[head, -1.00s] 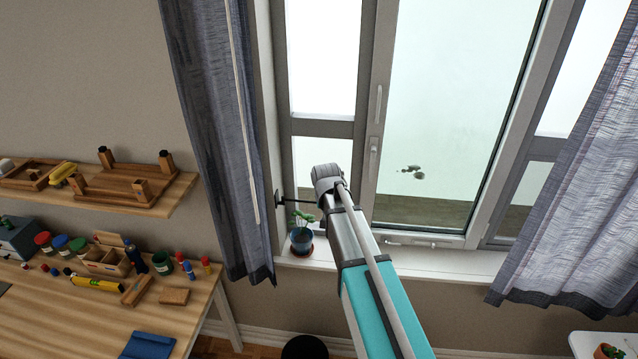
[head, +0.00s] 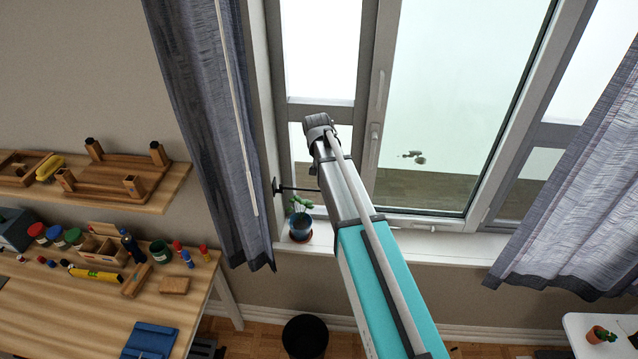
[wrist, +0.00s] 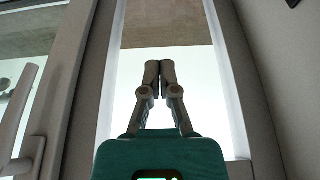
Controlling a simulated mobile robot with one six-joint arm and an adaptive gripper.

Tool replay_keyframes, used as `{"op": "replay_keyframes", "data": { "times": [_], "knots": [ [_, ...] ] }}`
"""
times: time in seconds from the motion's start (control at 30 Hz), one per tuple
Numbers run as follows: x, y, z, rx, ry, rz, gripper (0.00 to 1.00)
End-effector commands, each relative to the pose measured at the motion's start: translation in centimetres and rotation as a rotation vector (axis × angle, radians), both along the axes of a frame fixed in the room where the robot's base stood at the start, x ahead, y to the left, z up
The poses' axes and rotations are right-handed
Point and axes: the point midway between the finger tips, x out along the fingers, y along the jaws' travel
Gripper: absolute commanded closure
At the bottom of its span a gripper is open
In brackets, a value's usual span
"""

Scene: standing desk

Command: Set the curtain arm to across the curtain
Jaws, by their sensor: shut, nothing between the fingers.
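The curtain arm (head: 297,189) is a thin dark rod on a small dark bracket at the left side of the window recess. It points right, across the window, away from the curtain. Its right end meets the outline of my arm, so I cannot tell where it ends. The left curtain (head: 205,115) is grey-blue and hangs to the left of the bracket. My gripper (wrist: 160,68) shows in the wrist view with its two fingers together and nothing between them. The rod cannot be made out in the wrist view.
A potted plant (head: 301,226) stands on the sill just below the rod. The window handle (head: 374,140) is right of my arm. A workbench (head: 60,315) with tools and a shelf (head: 160,195) are at left. A black bin (head: 305,337) stands on the floor.

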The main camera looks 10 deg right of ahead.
Motion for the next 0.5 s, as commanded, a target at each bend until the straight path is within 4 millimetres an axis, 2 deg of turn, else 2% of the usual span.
{"op": "replay_keyframes", "data": {
  "times": [0.27, 0.5],
  "knots": [
    [0.1, 0.0, -0.4, 0.000, 0.000, 0.000, 1.00],
    [0.5, -0.1, -1.7, 0.000, 0.000, 0.001, 1.00]
  ]
}}
